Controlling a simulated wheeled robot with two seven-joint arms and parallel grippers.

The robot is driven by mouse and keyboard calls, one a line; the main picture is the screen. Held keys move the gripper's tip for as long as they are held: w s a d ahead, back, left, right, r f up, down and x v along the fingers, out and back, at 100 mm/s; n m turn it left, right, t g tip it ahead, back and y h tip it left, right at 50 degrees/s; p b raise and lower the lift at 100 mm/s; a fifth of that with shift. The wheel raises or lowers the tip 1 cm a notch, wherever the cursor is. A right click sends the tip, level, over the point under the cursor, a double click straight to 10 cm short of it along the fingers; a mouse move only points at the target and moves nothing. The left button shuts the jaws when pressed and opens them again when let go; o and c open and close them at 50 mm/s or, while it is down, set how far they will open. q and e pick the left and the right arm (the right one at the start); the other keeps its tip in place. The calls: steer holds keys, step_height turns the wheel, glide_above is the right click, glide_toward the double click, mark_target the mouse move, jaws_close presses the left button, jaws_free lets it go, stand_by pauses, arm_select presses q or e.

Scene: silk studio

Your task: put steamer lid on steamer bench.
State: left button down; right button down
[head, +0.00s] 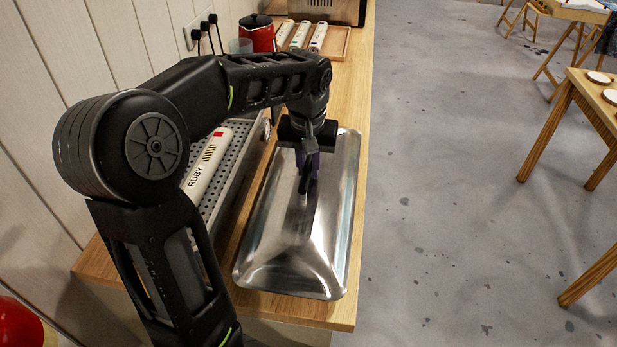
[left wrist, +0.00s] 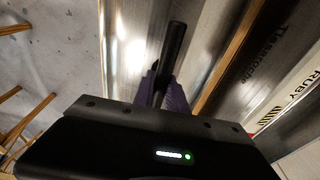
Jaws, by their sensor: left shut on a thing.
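The steamer lid (head: 325,240) is a long shiny metal cover with a dark bar handle on top. It lies along the right side of the wooden bench (head: 255,307), and its metal surface fills the middle of the left wrist view (left wrist: 134,50). My left gripper (head: 307,172) is above the lid, shut on its dark handle (left wrist: 174,45). The purple fingertips show on both sides of the handle in the left wrist view. Whether the lid touches the bench top I cannot tell. My right gripper is not in view.
Left of the lid is a perforated metal steamer tray (head: 226,180) with a white roll marked RUBY (head: 205,168). Behind are a wooden tray (head: 335,42) of rolls, a red canister (head: 258,36) and a metal box (head: 325,10). The floor at right is clear up to wooden tables (head: 570,95).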

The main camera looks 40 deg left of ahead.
arm_select(q)
steer(key=shift+f, duration=1.8)
steer(key=c, duration=1.3)
jaws_free()
steer(key=shift+f, duration=0.15)
steer(key=shift+c, duration=0.2)
steer(key=r, duration=0.4)
steer(key=s+r, duration=0.1)
steer(key=r, duration=0.3)
steer(key=d+r, duration=0.1)
steer(key=r, duration=0.3)
steer(key=shift+s+r, duration=0.1)
steer(key=shift+s, duration=0.2)
